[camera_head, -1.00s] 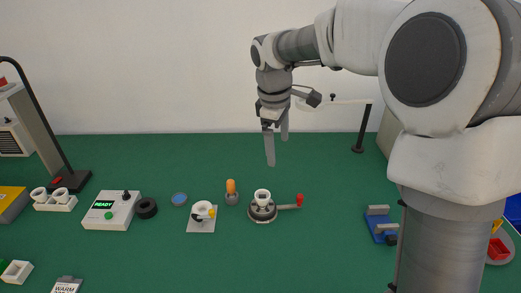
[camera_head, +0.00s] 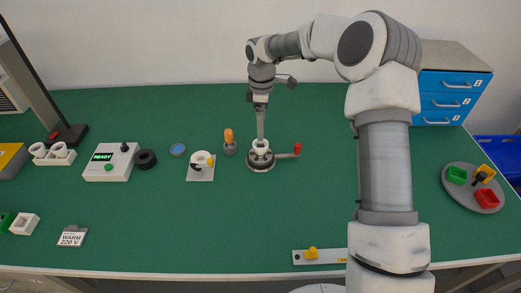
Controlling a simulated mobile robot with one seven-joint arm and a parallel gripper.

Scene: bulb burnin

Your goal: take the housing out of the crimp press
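The crimp press (camera_head: 261,162) is a round dark grey base with a side lever ending in a red knob, standing on the green table near the middle. The white cup-shaped housing (camera_head: 261,147) sits upright in its centre. My gripper (camera_head: 260,137) points straight down at the housing, its fingertips at or just above the rim. The fingers overlap in this view, so I cannot tell their gap or whether they touch the housing.
An orange-handled tool (camera_head: 229,142) stands just left of the press, and a white plate (camera_head: 200,174) with a white ring lies further left. A white READY box (camera_head: 111,165) is beyond.

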